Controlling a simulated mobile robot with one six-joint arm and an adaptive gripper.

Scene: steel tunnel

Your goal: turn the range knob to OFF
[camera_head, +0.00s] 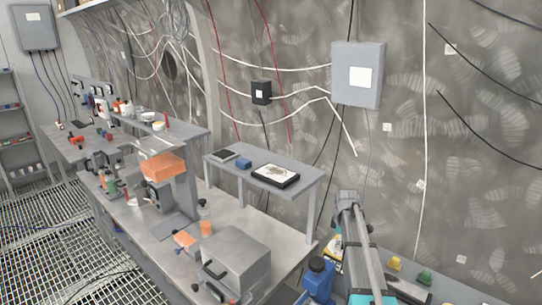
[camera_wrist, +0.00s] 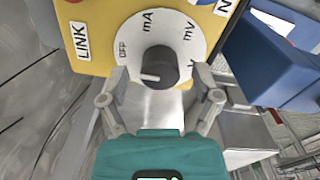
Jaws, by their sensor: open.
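The range knob (camera_wrist: 160,66) is a dark grey knob on a white dial (camera_wrist: 135,38) in the wrist view. The dial sits on a yellow panel (camera_wrist: 90,12) and bears the labels OFF, mA, mV and V, the last partly covered. The knob's white pointer mark points left and slightly down, a little below the OFF label (camera_wrist: 122,50). My gripper (camera_wrist: 160,82) is open, with one finger on each side of the knob. Gaps show between the fingers and the knob. In the head view, the knob cannot be made out.
The panel also carries a LINK label (camera_wrist: 82,41). A blue block-shaped thing (camera_wrist: 265,58) stands close on the right in the wrist view. In the head view, a workbench (camera_head: 240,215) holds a grey box (camera_head: 236,262) and a raised shelf (camera_head: 300,172).

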